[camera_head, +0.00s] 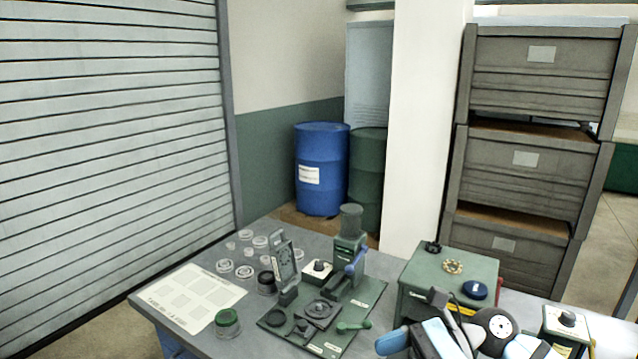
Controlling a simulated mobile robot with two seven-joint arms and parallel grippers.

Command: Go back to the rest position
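The ring grinder stands on a green base plate (352,318) on the grey workbench, with a green upright column (349,250) and a blue lever (356,262). A dark square fixture (317,312) sits in front of the column. Part of my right arm, in black, white and light blue, shows at the bottom right in front of a green box. I cannot make out its fingertips or whether they hold anything. My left gripper and arm are not in view.
Several clear rings (243,271) lie left of the grinder, near a white marked sheet (190,300). A green-topped jar (227,321) stands by the front edge. Drums (321,190) and stacked crates (540,90) stand behind.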

